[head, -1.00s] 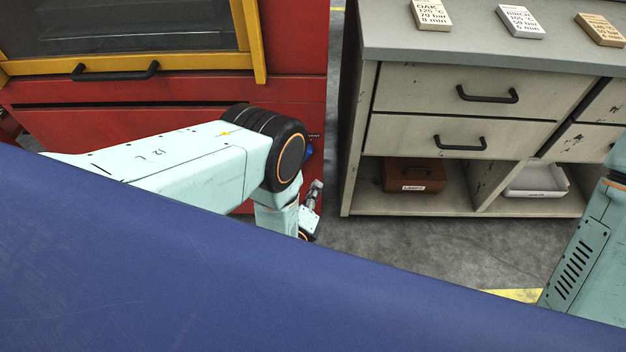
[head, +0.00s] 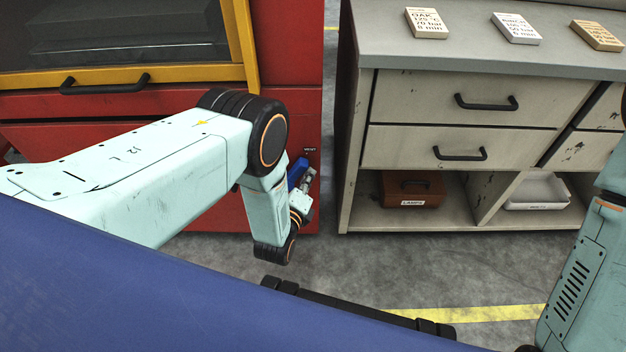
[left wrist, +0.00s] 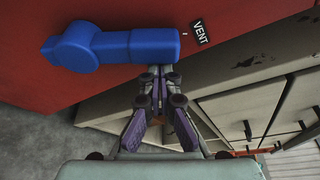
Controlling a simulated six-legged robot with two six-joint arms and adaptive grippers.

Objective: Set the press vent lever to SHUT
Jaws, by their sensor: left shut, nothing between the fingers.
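The blue vent lever (left wrist: 125,45) is on the red press panel. In the left wrist view its round hub is at the left and its handle points right, toward a small white mark and the VENT label (left wrist: 202,32). No SHUT mark is readable. The lever also shows in the head view (head: 297,173), partly hidden by my left arm. My left gripper (left wrist: 155,72) is shut and empty, its fingertips at the handle's lower edge near its free end. I cannot tell whether they touch. The left gripper (head: 304,187) is small in the head view. My right gripper is out of view.
The red press (head: 285,50) with a yellow-framed window stands at the left. A grey cabinet (head: 470,98) with drawers stands right of it, across a narrow gap. A red-brown box (head: 411,185) and a white tray (head: 538,190) sit on its lower shelf. Floor shows in front.

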